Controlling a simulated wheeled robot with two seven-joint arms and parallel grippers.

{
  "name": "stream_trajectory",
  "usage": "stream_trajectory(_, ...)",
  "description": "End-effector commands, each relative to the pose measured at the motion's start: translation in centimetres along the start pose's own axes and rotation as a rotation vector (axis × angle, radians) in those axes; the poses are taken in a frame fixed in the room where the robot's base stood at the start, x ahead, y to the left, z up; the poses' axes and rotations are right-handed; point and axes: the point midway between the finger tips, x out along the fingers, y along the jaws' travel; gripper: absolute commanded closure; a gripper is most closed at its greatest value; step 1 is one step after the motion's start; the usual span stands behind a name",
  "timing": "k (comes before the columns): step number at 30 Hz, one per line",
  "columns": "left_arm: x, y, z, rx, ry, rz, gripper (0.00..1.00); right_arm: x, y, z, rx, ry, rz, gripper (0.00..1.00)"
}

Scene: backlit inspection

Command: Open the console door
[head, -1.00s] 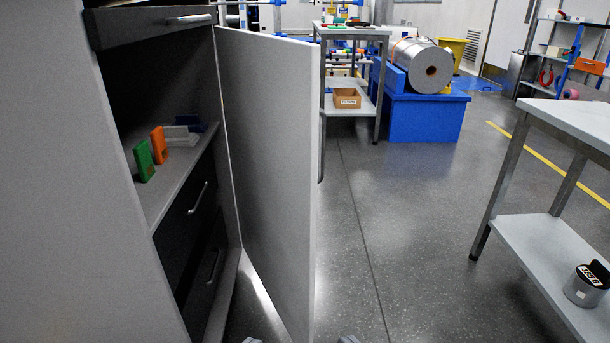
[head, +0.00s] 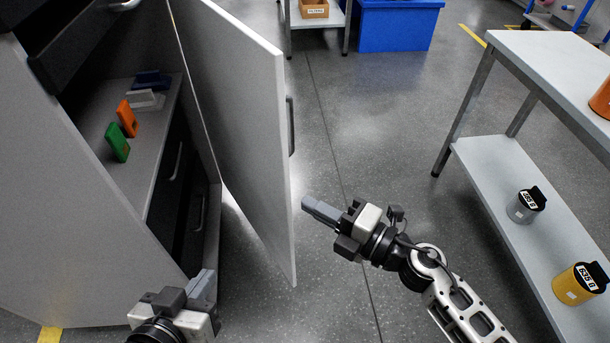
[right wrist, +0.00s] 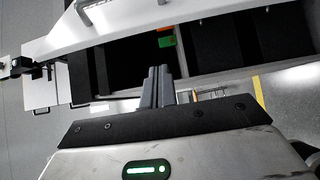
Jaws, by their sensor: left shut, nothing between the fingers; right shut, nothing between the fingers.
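The console door (head: 240,130) stands swung out from the grey console (head: 60,190), and its inside shows shelves and drawers. The door's dark bar handle (head: 291,126) is on its outer face near the free edge. My right gripper (head: 306,203) is shut and empty, just right of the door's free edge and below the handle, apart from the handle in the head view. It also shows in the right wrist view (right wrist: 157,75), fingers together. My left gripper (head: 206,284) is shut and empty, low in front of the console opening. The door also shows in the right wrist view (right wrist: 130,28).
Inside the console, a green block (head: 117,142), an orange block (head: 127,118) and grey and blue items lie on the shelf. A metal table (head: 545,60) with canisters on its lower shelf stands right. A blue box (head: 398,25) is behind. Floor between is clear.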

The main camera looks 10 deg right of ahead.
Motion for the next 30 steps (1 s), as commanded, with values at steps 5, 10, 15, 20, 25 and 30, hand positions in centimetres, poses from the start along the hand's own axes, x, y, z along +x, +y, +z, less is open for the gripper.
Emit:
stream_trajectory(5, -0.1, 0.0, -0.2, 0.0, 0.005, -0.002, 1.0, 3.1, 0.1, 0.0, 0.002, -0.001, 0.006, 1.0)
stream_trajectory(10, -0.1, 0.0, -0.1, 0.0, 0.006, -0.002, 1.0, 7.0, 0.2, -0.1, 0.004, 0.0, 0.007, 1.0)
stream_trajectory(15, 0.3, 0.0, 0.4, -0.002, -0.001, 0.002, 1.0, 9.2, -0.1, 0.8, 0.002, -0.004, 0.002, 1.0)
stream_trajectory(20, 0.8, 0.1, 1.0, -0.005, -0.014, 0.009, 1.0, 8.3, -0.1, 2.8, 0.003, -0.003, 0.002, 1.0)
stream_trajectory(25, 0.9, 0.2, 1.3, -0.009, -0.022, 0.013, 1.0, 8.0, 0.0, 3.7, 0.005, -0.003, 0.003, 1.0)
stream_trajectory(30, 1.0, 0.2, 1.5, -0.009, -0.029, 0.015, 1.0, 7.9, 0.0, 3.8, 0.005, -0.002, 0.003, 1.0)
